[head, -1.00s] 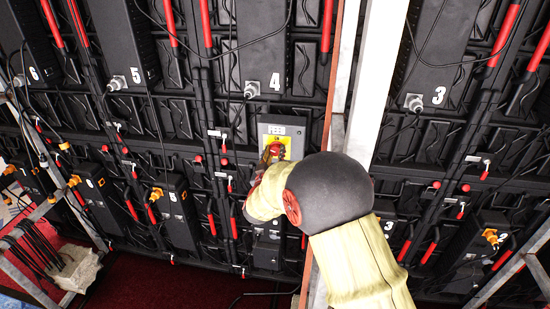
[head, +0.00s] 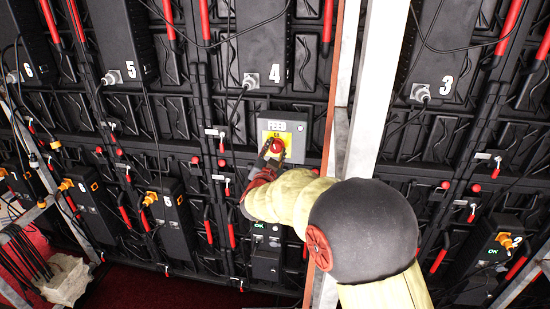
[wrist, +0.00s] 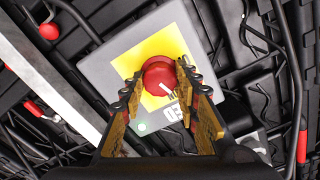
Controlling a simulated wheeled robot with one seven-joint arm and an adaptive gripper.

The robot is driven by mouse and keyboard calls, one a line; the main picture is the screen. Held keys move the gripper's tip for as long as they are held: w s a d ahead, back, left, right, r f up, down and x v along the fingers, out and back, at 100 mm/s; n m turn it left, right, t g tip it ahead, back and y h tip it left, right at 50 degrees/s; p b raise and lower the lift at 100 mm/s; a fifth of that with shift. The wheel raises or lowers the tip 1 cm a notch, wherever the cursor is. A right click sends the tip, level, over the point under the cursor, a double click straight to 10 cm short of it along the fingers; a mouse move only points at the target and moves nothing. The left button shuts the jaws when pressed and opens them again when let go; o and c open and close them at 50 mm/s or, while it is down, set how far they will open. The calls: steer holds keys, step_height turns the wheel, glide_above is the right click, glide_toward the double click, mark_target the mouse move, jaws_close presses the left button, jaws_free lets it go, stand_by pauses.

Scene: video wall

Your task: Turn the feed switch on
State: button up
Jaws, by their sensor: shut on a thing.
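The feed switch is a red rotary knob (head: 277,146) on a yellow plate in a grey box (head: 300,130) labelled FEED. In the wrist view the round red knob (wrist: 158,78) sits between the two fingers of my gripper (wrist: 160,84), which is shut on it. A white mark on the knob points toward the lettering by the FEED label. In the head view my gripper (head: 268,160) reaches the knob from below, and my arm covers part of the wall beneath.
Black numbered cabinets, including cabinet 4 (head: 262,50), hang around the box with cables and red handles. A pale metal upright (head: 362,110) stands right of the box, close to my arm. Green OK displays (head: 491,278) show on lower units.

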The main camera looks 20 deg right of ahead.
steer(key=shift+f+m+b, duration=0.1)
steer(key=shift+m+b, duration=1.2)
steer(key=shift+m, duration=0.3)
steer(key=o, duration=1.1)
steer(key=shift+o, duration=0.3)
steer(key=v, duration=1.2)
